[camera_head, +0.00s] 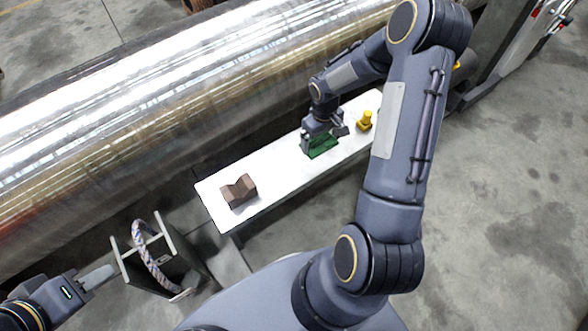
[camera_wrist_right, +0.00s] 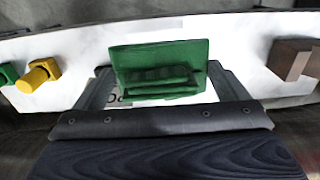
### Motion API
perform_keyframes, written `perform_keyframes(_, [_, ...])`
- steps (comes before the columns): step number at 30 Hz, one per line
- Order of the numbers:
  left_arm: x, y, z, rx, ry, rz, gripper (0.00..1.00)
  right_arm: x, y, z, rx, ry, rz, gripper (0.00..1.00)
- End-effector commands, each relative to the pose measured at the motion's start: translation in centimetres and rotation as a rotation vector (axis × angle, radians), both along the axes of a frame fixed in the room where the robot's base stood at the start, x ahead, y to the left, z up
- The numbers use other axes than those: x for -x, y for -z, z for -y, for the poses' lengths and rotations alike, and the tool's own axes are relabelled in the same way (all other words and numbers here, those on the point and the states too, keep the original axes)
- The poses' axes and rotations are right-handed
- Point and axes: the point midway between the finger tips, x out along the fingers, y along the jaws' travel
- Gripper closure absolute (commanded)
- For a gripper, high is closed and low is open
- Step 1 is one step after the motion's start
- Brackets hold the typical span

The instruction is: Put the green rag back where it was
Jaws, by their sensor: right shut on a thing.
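The green rag (camera_head: 321,149) is a folded block at the middle of the long white bench top (camera_head: 290,182). In the right wrist view the rag (camera_wrist_right: 160,68) shows its layered folds between the two fingers. My right gripper (camera_head: 323,137) points down over the bench and is shut on the rag. It also shows in the right wrist view (camera_wrist_right: 163,88). I cannot tell whether the rag touches the bench top or hangs just above it. My left gripper (camera_head: 99,277) is at the lower left, away from the bench, and its opening cannot be made out.
A brown notched block (camera_head: 239,191) sits at the bench's near left end. A yellow knobbed piece (camera_head: 365,122) stands right of the rag, with a green piece (camera_wrist_right: 8,74) beyond it. A large shiny cylinder (camera_head: 180,95) lies behind. A rope-handled holder (camera_head: 150,262) stands by my left gripper.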

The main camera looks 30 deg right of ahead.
Motion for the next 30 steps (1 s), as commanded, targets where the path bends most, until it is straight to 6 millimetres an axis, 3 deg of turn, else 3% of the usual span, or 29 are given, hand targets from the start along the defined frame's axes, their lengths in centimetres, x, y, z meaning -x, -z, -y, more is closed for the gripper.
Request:
perform_keyframes(4, [0.0,2.0,0.0,0.0,0.0,0.0,0.64,-0.7,2.3,-3.9,0.0,-0.007,-0.001,0.31])
perform_keyframes(10, [0.0,3.7,0.0,0.0,0.0,-0.001,0.64,-1.2,5.7,-6.4,0.0,-0.002,-0.002,0.31])
perform_keyframes(19, [0.0,4.5,0.0,0.0,0.0,-0.001,0.64,-1.6,7.4,-7.9,0.0,-0.001,0.0,0.31])
perform_keyframes(25, [0.0,5.8,0.0,0.0,0.0,-0.001,0.64,-1.6,10.4,-8.1,0.0,0.002,-0.001,0.31])
perform_keyframes(30, [0.0,5.7,0.0,0.0,0.0,-0.001,0.64,-1.6,10.5,-8.1,0.001,0.002,0.001,0.31])
